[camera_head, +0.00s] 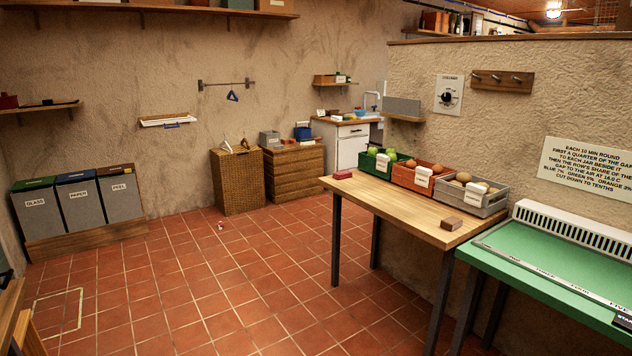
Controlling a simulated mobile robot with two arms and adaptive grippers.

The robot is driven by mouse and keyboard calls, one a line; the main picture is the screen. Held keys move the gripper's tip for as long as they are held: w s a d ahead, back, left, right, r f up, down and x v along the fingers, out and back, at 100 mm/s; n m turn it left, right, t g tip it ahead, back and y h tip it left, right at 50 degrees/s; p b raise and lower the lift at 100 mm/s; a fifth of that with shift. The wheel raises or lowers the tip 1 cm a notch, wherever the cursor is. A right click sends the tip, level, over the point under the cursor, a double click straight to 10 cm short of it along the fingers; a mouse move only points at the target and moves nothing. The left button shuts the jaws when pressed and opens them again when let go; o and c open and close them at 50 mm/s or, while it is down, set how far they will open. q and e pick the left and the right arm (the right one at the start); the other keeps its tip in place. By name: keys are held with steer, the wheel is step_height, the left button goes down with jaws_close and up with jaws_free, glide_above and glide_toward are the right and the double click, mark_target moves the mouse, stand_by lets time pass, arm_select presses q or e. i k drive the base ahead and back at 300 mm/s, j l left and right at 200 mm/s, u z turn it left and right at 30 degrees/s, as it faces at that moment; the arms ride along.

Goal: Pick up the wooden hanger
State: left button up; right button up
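Across the room, a small tan and white triangular shape (226,147) sits on top of the wicker hamper (238,182). It may be the wooden hanger, but it is too small to be sure. Another blue thing (172,126), perhaps a hanger, is at the small white-topped wall shelf (152,122). Neither of my grippers is in view.
The tiled floor (200,290) is open towards the hamper. Labelled bins (80,203) stand at left and a wooden drawer chest (293,174) right of the hamper. A table (425,211) with crates and a green bench (560,274) line the right. Wooden furniture (10,300) is at bottom left.

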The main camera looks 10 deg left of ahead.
mark_target(245, 139)
steer(key=i+u, duration=0.25)
steer(key=i, duration=0.2)
steer(key=i+u, duration=0.25)
steer(key=i, duration=0.2)
steer(key=i+l+u, duration=0.25)
steer(key=i, duration=0.2)
steer(key=i+l+u, duration=0.25)
steer(key=i, duration=0.15)
steer(key=i+j+u, duration=0.1)
steer(key=i+u, duration=0.35)
steer(key=i, duration=1.6)
steer(key=i+l+z, duration=0.15)
steer(key=i+z, duration=0.2)
steer(key=i, duration=0.35)
steer(key=i+z, duration=0.35)
steer(key=i, duration=0.35)
steer(key=i+j+z, duration=0.2)
steer(key=i+z, duration=0.2)
steer(key=i, duration=0.3)
